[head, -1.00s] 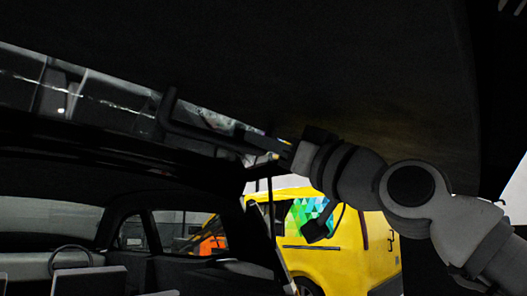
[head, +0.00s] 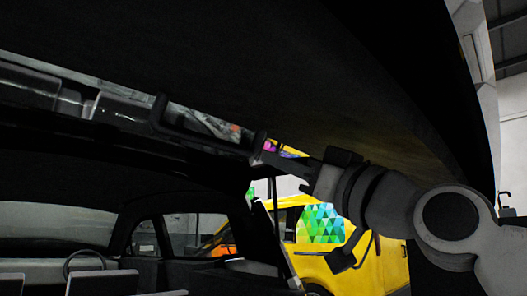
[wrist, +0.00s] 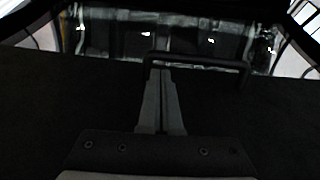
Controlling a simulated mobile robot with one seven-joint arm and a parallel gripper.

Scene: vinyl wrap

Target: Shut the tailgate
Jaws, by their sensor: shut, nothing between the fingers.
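The tailgate (head: 330,70) is the large dark panel slanting overhead in the head view; it stands raised over the open rear of a car. A dark bar handle (head: 190,134) sits along its lower inner side and also shows in the wrist view (wrist: 205,65). My gripper (head: 262,152) reaches in from the right to the handle's right end. In the wrist view, its fingers (wrist: 159,76) are together and empty, with their tips by the bar's left part. I cannot tell whether they touch it.
The car's cabin, with a steering wheel (head: 83,258) and seat backs (head: 103,283), lies below left. A yellow van (head: 375,262) with a green patterned window stands behind at the right. Bright gaps show on both sides in the wrist view.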

